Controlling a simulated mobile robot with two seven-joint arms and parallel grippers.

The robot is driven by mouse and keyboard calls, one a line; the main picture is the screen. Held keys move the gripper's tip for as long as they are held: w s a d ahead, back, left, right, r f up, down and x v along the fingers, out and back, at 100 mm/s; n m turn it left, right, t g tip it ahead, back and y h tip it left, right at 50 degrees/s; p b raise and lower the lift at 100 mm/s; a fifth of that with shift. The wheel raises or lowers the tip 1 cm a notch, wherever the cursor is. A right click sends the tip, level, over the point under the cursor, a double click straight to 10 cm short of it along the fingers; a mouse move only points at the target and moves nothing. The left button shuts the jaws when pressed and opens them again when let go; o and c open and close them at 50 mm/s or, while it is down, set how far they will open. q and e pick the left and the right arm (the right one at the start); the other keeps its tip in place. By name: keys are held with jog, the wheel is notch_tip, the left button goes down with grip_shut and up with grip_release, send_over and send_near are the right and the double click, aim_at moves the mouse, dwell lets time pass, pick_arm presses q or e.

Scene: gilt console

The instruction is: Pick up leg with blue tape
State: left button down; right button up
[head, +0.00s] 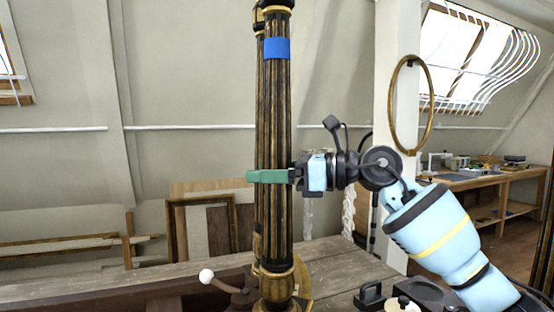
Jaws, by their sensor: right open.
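The leg with blue tape (276,110) is a tall, dark, fluted column with gilt edges, standing upright in the middle of the head view. The blue tape (277,48) wraps it near the top. My right gripper (262,176) comes in from the right at about mid-height. A green finger lies across the front of the leg and its tip shows past the left edge. The other finger is hidden, so I cannot tell whether either touches the leg. The jaws are open. My left gripper is out of view.
A wooden bench (325,262) lies under the leg. A handle with a white knob (206,276) is at the leg's lower left. Wooden frames (172,235) lean behind. A gilt ring (396,103) hangs on a white post, and a workbench (480,182) stands far right.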

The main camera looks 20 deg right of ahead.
jog(key=shift+w+a, duration=0.15)
jog(key=shift+c, duration=0.4)
jog(key=c, duration=0.9)
jog(key=shift+r, duration=0.1)
jog(key=shift+c, duration=0.9)
jog(key=shift+r, duration=0.1)
